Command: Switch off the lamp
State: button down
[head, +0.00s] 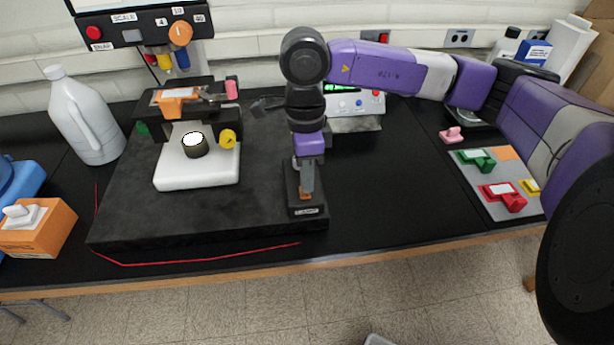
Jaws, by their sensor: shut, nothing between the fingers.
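My gripper (307,188) is shut and empty, pointing down over a small dark box (292,204) at the front right of the black slab. A small orange part (304,198) of this box shows right under the fingertips; I cannot tell whether they touch. The label on the box's front is too small to read. A dark round lamp-like cylinder (195,150) with a bright white top sits on the white base (197,178), left of my gripper. It looks lit. The gripper partly hides the box, so its switch position is unclear.
A black slab (130,215) carries the apparatus, with a red line (200,259) along its front. A white jug (86,115) and orange box (38,230) stand left. A device with a green display (352,107) stands behind. A grey board (480,170) lies right. The table (400,200) between is clear.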

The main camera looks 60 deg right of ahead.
jog(key=shift+f, duration=0.5)
jog(key=shift+f, duration=0.1)
